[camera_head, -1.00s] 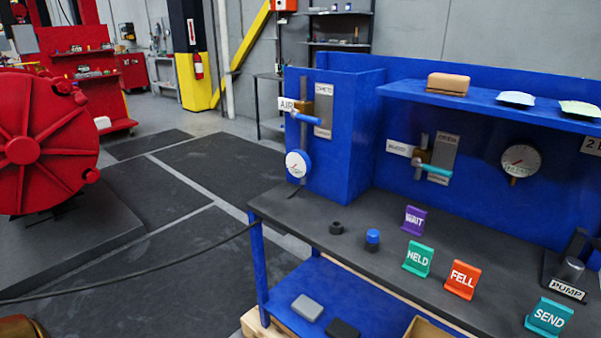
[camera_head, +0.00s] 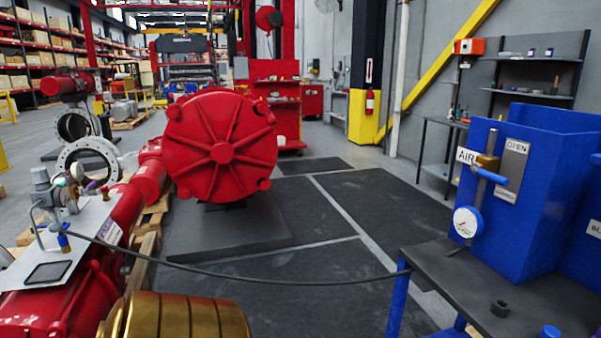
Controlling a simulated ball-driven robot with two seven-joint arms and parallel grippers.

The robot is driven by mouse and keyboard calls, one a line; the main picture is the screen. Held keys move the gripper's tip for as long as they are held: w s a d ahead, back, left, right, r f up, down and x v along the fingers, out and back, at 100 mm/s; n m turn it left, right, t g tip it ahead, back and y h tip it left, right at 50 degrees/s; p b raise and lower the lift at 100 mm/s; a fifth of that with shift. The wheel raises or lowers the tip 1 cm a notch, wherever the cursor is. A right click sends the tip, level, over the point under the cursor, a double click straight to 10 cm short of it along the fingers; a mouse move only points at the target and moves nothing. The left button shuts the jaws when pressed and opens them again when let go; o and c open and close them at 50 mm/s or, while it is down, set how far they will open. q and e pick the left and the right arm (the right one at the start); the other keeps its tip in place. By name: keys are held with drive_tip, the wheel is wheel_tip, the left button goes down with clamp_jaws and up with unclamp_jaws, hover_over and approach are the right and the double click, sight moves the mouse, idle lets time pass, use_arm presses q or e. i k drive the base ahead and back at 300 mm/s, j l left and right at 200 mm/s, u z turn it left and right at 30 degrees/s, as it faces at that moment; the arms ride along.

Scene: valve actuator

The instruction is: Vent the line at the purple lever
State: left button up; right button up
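A small purple piece (camera_head: 91,186) shows at the far left, beside a small round gauge (camera_head: 77,171) on the fittings above the red actuator. It looks like the purple lever, but it is too small to tell which way it points. A metal plate (camera_head: 95,222) lies under these fittings, with a grey regulator-like part (camera_head: 42,183) and a blue fitting (camera_head: 63,241). Neither of my grippers is in view.
A dark hose (camera_head: 250,285) runs from the fittings to the blue bench (camera_head: 397,300). The bench carries an AIR valve with a blue lever (camera_head: 490,175) and a white gauge (camera_head: 466,222). A large red round housing (camera_head: 220,145) stands behind. Dark floor mats (camera_head: 310,215) are clear.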

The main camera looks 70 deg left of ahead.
sight(81, 190)
drive_tip(key=u, duration=3.5)
drive_tip(key=i+l+z, duration=0.35)
drive_tip(key=i, duration=0.3)
drive_tip(key=i+z, duration=0.35)
drive_tip(key=i, duration=0.35)
drive_tip(key=i+u, duration=0.1)
drive_tip(key=i, duration=0.4)
drive_tip(key=i+l+u, duration=0.1)
drive_tip(key=i, duration=0.35)
drive_tip(key=i+l+u, duration=0.15)
drive_tip(key=i, duration=0.3)
drive_tip(key=i+l+u, duration=0.1)
drive_tip(key=i, duration=0.4)
drive_tip(key=l, duration=0.1)
